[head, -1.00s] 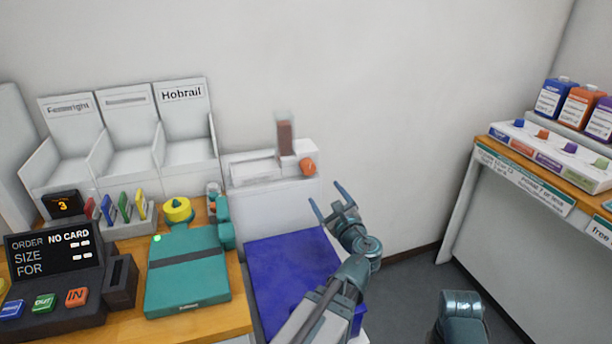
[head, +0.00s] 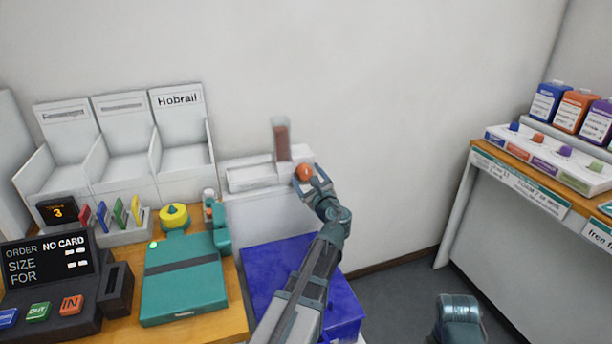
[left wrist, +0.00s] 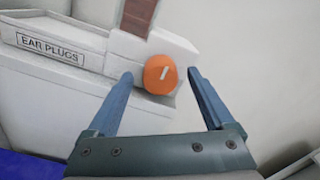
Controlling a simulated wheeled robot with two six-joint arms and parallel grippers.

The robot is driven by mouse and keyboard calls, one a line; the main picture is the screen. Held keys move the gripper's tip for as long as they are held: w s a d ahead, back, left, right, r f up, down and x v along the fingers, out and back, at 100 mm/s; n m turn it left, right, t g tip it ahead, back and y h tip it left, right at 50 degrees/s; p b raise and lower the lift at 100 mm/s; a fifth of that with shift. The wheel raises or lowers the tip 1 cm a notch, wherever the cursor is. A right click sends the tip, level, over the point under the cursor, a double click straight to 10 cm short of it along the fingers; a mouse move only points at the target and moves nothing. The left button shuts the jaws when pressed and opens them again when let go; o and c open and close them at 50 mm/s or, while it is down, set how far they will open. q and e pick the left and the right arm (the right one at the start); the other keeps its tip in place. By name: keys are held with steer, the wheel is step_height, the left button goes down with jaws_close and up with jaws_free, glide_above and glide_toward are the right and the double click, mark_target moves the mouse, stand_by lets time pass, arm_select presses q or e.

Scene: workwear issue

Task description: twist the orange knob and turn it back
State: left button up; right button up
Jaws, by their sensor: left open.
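The orange knob (head: 304,172) sits on the front of a white ear plug dispenser (head: 250,177) against the back wall. In the left wrist view the knob (left wrist: 160,75) is round with a short white mark tilted a little right of upright. My left gripper (head: 311,180) is open, its two fingers (left wrist: 162,76) on either side of the knob with gaps showing. I cannot tell whether the fingertips reach past the knob's face.
A clear tube with brown contents (head: 281,140) rises from the dispenser. A blue box (head: 265,270) stands below it. A teal device (head: 185,280) and a card terminal (head: 50,262) lie on the wooden counter to the left. A shelf with bottles (head: 545,165) is at right.

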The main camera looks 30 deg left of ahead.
arm_select(q)
steer(key=shift+w+a, duration=0.4)
steer(key=shift+a, duration=0.1)
steer(key=shift+c, duration=0.4)
steer(key=c, duration=1.3)
